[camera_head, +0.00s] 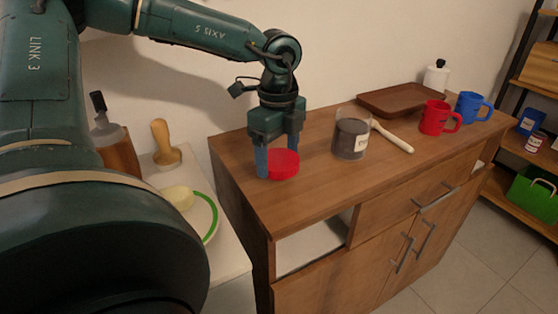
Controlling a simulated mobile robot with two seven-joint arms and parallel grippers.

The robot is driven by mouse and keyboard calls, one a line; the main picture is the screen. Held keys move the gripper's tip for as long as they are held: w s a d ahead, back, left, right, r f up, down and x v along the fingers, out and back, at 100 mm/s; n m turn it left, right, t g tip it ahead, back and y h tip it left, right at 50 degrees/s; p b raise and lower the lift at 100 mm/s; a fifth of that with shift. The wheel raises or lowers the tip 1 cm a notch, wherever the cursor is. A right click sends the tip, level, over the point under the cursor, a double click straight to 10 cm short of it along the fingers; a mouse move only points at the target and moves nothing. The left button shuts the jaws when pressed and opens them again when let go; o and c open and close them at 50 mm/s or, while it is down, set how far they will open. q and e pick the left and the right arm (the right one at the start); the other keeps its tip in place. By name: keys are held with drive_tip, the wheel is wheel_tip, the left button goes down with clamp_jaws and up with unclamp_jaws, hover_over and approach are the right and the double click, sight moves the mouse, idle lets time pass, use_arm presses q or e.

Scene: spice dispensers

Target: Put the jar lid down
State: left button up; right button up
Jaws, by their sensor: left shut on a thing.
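The red jar lid (284,164) is between the fingers of my left gripper (278,158), near the left end of the wooden cabinet top. My left gripper points down and is shut on the lid. The lid lies flat and is at or just above the wood; I cannot tell whether it touches. An open clear jar (351,138) with dark contents stands upright to the right of the lid, apart from it. My right gripper is not in view.
A wooden-handled utensil (393,137) lies right of the jar. Behind are a brown tray (392,99), a white bottle (436,76), a red mug (437,118) and a blue mug (472,107). The cabinet top (310,198) is clear in front of the lid.

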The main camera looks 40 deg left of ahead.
sight(278, 158)
use_arm(q)
drive_tip(key=shift+f, duration=0.95)
drive_tip(key=shift+f, duration=0.2)
drive_tip(key=o, duration=0.9)
drive_tip(key=shift+r, duration=0.15)
wheel_tip(278, 158, up, 12)
drive_tip(key=shift+r+p, duration=0.1)
drive_tip(key=shift+p, duration=0.45)
